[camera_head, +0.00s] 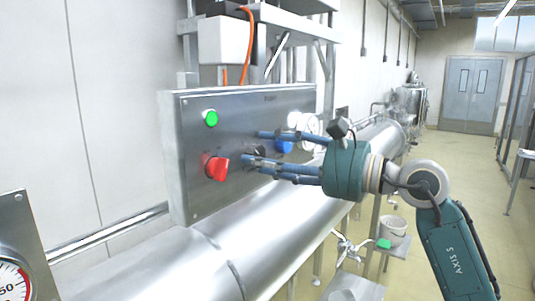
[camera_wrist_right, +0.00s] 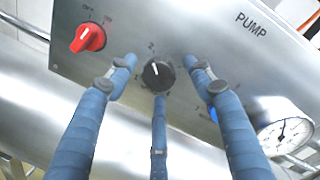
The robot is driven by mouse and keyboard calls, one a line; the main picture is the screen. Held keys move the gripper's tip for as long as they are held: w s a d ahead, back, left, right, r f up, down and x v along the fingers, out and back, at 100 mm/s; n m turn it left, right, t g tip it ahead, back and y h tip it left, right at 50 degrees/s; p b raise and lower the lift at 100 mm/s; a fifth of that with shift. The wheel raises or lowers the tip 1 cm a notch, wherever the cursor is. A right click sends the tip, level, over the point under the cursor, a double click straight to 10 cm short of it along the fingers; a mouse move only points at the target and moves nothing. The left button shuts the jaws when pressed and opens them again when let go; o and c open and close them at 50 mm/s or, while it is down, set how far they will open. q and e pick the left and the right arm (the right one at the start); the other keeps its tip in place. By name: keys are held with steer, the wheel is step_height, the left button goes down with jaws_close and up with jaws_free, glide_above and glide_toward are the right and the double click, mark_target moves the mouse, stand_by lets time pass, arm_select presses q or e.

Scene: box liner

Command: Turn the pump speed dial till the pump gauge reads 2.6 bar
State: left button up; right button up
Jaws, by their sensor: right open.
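The black dial (camera_wrist_right: 158,75), with a white pointer line and small marks around it, is on the steel panel labelled PUMP. My right gripper (camera_head: 252,147) is open, its blue fingers reaching toward the panel. In the right wrist view its fingertips (camera_wrist_right: 158,72) are spread around the dial to the left, right and below; I cannot tell whether they touch it. In the head view the dial is mostly hidden by the fingers. The round white gauge (camera_wrist_right: 283,135) is at the panel's lower right in the wrist view; its reading is too small to tell. My left gripper is out of view.
A red rotary switch (camera_head: 216,168) and a green button (camera_head: 210,118) are on the panel's left part. A blue button (camera_head: 284,147) is close to the right gripper's fingers. A large steel pipe (camera_head: 235,240) runs below. Another gauge (camera_head: 12,280) shows at lower left.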

steer(key=c, duration=1.2)
steer(key=shift+o, duration=0.2)
steer(key=shift+f+m+b, duration=0.15)
steer(key=shift+m+b, duration=0.2)
steer(key=shift+m, duration=0.15)
steer(key=shift+s+m+t+y+b, duration=0.2)
steer(key=shift+m+b, duration=0.3)
steer(key=shift+m, duration=2)
steer(key=shift+w+m+t+y+b, duration=0.1)
steer(key=shift+m+t+b, duration=0.3)
steer(key=shift+m, duration=2.1)
